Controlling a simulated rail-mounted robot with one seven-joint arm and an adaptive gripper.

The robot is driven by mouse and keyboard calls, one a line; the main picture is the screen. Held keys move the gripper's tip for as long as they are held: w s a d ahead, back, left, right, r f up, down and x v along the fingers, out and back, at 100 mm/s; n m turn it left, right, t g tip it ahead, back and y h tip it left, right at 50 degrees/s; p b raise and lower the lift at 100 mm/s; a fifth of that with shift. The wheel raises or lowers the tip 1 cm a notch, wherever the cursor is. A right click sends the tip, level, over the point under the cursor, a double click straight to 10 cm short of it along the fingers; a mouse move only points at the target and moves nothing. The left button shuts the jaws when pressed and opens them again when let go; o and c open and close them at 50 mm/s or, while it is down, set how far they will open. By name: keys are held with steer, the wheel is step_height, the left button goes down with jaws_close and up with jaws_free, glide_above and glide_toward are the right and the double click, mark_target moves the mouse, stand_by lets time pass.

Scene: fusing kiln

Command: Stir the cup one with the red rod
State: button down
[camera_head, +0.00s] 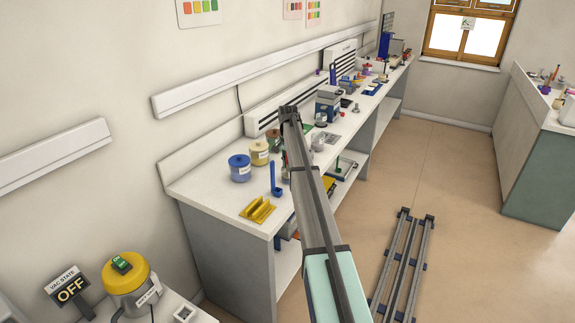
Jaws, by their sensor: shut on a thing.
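My arm stretches from the bottom of the picture up across the bench and covers part of its top. I cannot make out my gripper; it seems hidden behind the arm. I cannot identify the red rod. A small dark reddish patch shows beside the arm, too small to name. I cannot tell which vessel is cup one.
The white bench (205,185) runs along the wall. A yellow ridged holder (258,210) and a blue upright stand (275,181) are near its front edge. Instruments crowd its far part. A yellow-topped vacuum (130,282) stands lower left. Rails (402,262) lie on the open floor at right.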

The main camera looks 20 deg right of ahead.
steer(key=shift+w, duration=0.25)
steer(key=shift+a, duration=0.6)
steer(key=shift+s+a, duration=0.1)
steer(key=shift+s, duration=0.5)
steer(key=shift+d, duration=0.6)
steer(key=shift+w, duration=0.1)
steer(key=shift+w+a+p, duration=0.25)
steer(key=shift+p, duration=0.1)
steer(key=shift+r, duration=0.15)
steer(key=shift+r+p, duration=1.75)
steer(key=shift+r, duration=2.6)
